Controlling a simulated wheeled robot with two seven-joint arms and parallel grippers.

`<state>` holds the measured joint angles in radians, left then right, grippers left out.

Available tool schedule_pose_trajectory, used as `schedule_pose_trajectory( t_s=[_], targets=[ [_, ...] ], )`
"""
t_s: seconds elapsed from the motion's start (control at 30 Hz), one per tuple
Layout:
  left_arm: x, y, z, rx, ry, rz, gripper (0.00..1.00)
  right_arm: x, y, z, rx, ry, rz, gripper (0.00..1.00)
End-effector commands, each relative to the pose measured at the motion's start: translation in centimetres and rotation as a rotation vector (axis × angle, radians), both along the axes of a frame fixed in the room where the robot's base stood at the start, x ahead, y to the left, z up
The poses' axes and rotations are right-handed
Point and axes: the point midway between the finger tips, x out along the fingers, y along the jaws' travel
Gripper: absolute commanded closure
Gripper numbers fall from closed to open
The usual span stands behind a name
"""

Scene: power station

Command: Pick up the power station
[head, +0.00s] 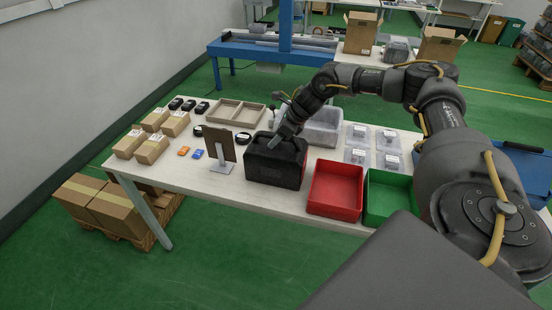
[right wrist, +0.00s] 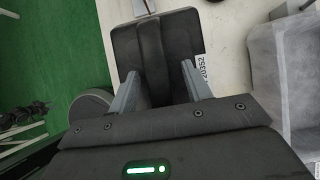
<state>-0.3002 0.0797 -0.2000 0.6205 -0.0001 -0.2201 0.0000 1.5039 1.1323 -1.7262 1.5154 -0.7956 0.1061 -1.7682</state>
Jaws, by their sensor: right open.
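The power station (head: 275,168) is a black box with a top handle. It stands on the white table (head: 240,190), between a tablet on a stand and a red bin. My right gripper (head: 276,143) is over its top, pointing down at the handle. In the right wrist view the power station's handle (right wrist: 153,60) runs between the two fingers of my right gripper (right wrist: 160,82), which are open on either side of it. I cannot tell whether the fingers touch it. My left gripper does not show.
The tablet on a stand (head: 220,147) is close on the left. The red bin (head: 335,190) and a green bin (head: 388,196) stand to the right. A clear grey tub (head: 323,127) is behind. Small cartons (head: 151,148) sit at the table's left end.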

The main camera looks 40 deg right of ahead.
Motion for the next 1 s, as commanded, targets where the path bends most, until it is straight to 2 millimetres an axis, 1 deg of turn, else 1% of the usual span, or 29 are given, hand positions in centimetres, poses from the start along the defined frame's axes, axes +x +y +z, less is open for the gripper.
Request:
schedule_pose_trajectory(
  t_s=[0.23,0.27,0.6,0.63,1.0],
  targets=[
    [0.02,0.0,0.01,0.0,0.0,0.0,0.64,0.08,0.02,-0.23,0.0,0.0,-0.001,0.51],
    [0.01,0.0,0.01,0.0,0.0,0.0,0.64,0.08,0.03,-0.22,0.0,0.0,-0.001,0.54],
    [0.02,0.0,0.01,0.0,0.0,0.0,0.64,0.1,0.05,-0.19,-0.001,0.0,-0.001,0.98],
    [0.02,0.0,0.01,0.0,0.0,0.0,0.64,0.1,0.05,-0.18,-0.001,0.0,-0.001,1.0],
    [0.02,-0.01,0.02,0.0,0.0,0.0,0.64,0.11,0.05,-0.15,0.0,-0.001,-0.001,1.0]
  ],
)
